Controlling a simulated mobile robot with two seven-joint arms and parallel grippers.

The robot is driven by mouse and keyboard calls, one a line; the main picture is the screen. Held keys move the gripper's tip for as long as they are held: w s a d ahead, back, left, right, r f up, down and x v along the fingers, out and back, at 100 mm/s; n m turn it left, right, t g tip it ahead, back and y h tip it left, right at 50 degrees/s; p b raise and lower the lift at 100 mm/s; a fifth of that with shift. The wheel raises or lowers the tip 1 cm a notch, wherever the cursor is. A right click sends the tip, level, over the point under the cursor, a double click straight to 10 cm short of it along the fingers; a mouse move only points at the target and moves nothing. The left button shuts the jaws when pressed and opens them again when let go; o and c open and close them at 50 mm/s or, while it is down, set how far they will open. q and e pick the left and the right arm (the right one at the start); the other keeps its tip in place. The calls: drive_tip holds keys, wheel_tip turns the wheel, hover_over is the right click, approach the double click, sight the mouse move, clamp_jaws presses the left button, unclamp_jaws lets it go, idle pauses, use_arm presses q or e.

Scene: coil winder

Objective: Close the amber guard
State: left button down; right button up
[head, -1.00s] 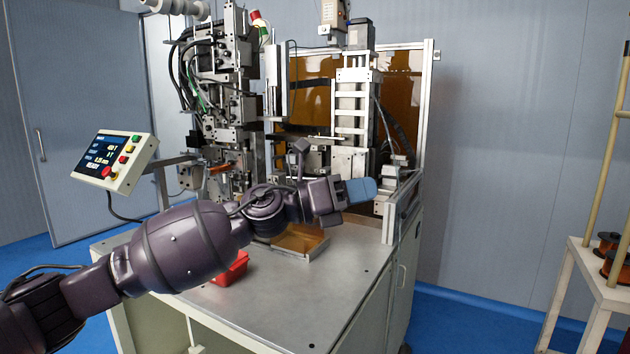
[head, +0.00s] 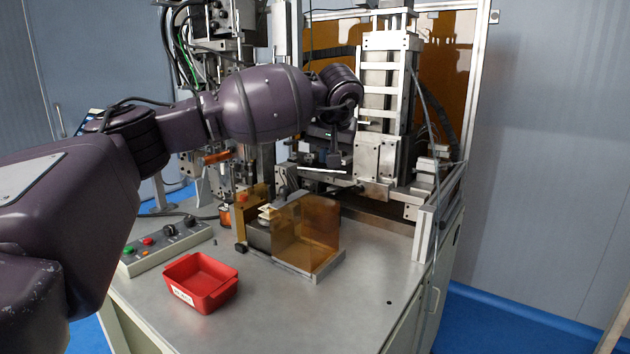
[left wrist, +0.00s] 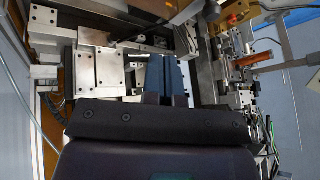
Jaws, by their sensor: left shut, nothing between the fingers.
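The amber guard (head: 310,222) is a see-through amber box on the machine table, below my left arm. Its larger panels stand on the right, and a smaller amber panel stands at the left. A gap between them shows a pale stepped part and a grey part inside. My left gripper shows in the left wrist view (left wrist: 168,75), with its blue fingers shut together and empty. In the head view my left wrist is above and behind the guard, and the fingertips are hidden. My right gripper is not in view.
A red bin (head: 201,283) stands front left of the guard, beside a button box (head: 166,243). The winder's metal column (head: 384,105) rises behind the guard. An orange handle (head: 217,157) sticks out left of it. The front right of the table is clear.

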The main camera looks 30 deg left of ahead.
use_arm(q)
drive_tip(key=s+a+m, duration=0.1)
drive_tip(key=s+m, duration=0.1)
approach(291, 199)
drive_tip(key=shift+g+y, duration=0.3)
drive_tip(key=shift+g, duration=0.1)
drive_tip(key=d, duration=0.1)
drive_tip(key=w+d+f, duration=0.1)
drive_tip(key=d, duration=0.1)
drive_tip(key=shift+w+d+f+b, duration=0.1)
drive_tip(key=shift+w+f+b, duration=0.2)
drive_tip(key=shift+w, duration=0.1)
drive_tip(key=a, duration=0.1)
drive_tip(key=a+f, duration=0.1)
drive_tip(key=a, duration=0.1)
drive_tip(key=shift+f, duration=0.2)
drive_tip(key=shift+a+f, duration=0.2)
drive_tip(key=shift+a, duration=0.4)
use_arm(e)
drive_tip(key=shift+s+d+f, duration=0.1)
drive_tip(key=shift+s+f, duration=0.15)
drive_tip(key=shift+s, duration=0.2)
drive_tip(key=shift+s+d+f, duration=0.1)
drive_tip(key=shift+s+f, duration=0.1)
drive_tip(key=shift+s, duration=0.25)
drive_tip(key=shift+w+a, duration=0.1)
